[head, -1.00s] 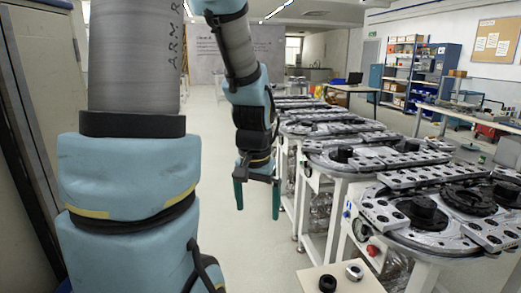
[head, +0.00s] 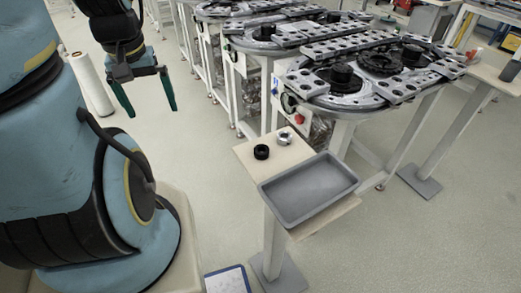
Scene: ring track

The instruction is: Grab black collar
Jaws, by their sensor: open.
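The black collar (head: 261,152) sits on the small wooden-topped stand (head: 247,166), near its left edge. A silver collar (head: 284,137) sits beside it, a little farther back and to the right. My gripper (head: 151,108) hangs at the upper left over the floor, fingers pointing down. It is open and empty. It is to the left of the stand and well apart from the black collar.
A grey tray (head: 310,188) lies on the same stand, right in front of the collars. Behind stands a ring track table (head: 345,98) with black parts on it. A white roll (head: 91,84) stands at the left. Open floor lies at the right front.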

